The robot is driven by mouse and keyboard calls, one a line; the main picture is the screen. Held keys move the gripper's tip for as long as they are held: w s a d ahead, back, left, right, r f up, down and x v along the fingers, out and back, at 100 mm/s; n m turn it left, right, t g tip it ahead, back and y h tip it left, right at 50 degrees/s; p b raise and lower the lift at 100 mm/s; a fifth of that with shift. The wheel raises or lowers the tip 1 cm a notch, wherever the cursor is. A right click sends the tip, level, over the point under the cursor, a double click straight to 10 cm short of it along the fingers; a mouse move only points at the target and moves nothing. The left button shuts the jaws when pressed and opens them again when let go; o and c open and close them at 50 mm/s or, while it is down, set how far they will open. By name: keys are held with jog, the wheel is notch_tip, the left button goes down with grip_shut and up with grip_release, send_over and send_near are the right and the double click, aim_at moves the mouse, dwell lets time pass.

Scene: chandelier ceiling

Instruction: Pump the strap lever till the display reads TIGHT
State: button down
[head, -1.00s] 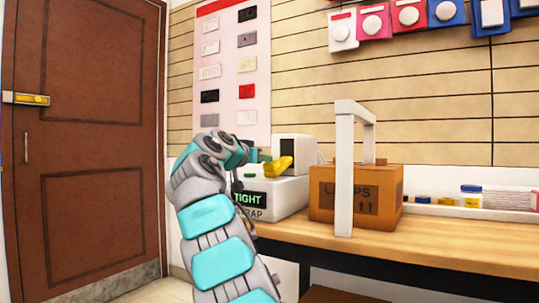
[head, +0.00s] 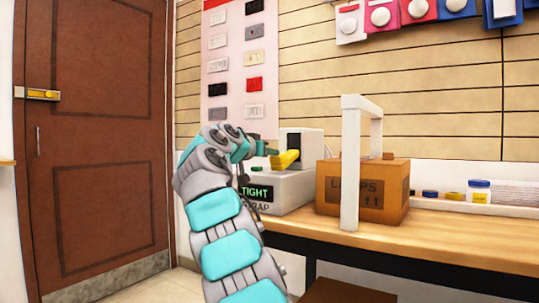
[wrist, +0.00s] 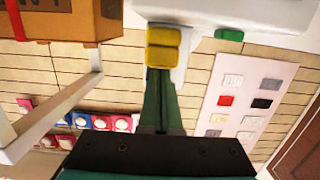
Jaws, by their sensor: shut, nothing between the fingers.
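The strap machine (head: 283,190) is a white unit on the bench, with its yellow lever (head: 285,159) sticking out of an upright housing. Its display (head: 256,192) reads TIGHT in green letters. The yellow lever also shows in the wrist view (wrist: 162,50). My gripper (wrist: 160,74) is shut and empty, its green fingers together right at the lever's end. I cannot tell whether they touch it. In the head view my arm hides part of the machine's left side, and little of my gripper (head: 269,152) shows.
A cardboard box (head: 362,190) stands right of the machine, with a white frame (head: 349,165) arching over it. Small jars (head: 478,190) line the back of the bench (head: 430,240). Buttons and switches (head: 410,12) hang on the wall. A brown door (head: 95,140) is at left.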

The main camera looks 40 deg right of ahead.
jog(key=b+v, duration=0.1)
jog(key=v, duration=1)
jog(key=shift+r+b, duration=0.2)
jog(key=shift+b, duration=0.15)
jog(key=shift+s, duration=0.1)
jog(key=s+a+f+n+g+y+p, duration=0.2)
jog(key=s+a+f+y+p, duration=0.15)
jog(key=s+f, duration=0.55)
jog(key=s+a+f+n+g+y+p, duration=0.1)
jog(key=s+a+f+n+y+p, duration=0.15)
jog(key=s+f+y, duration=0.65)
jog(key=s+a+f+n+g+y+p, duration=0.3)
jog(key=s+a+f+n, duration=0.6)
jog(key=s+a+f, duration=1)
jog(key=s+f+g+p, duration=0.2)
jog(key=s+f, duration=0.1)
jog(key=s, duration=0.1)
jog(key=shift+a+p, duration=0.35)
jog(key=shift+d, duration=0.1)
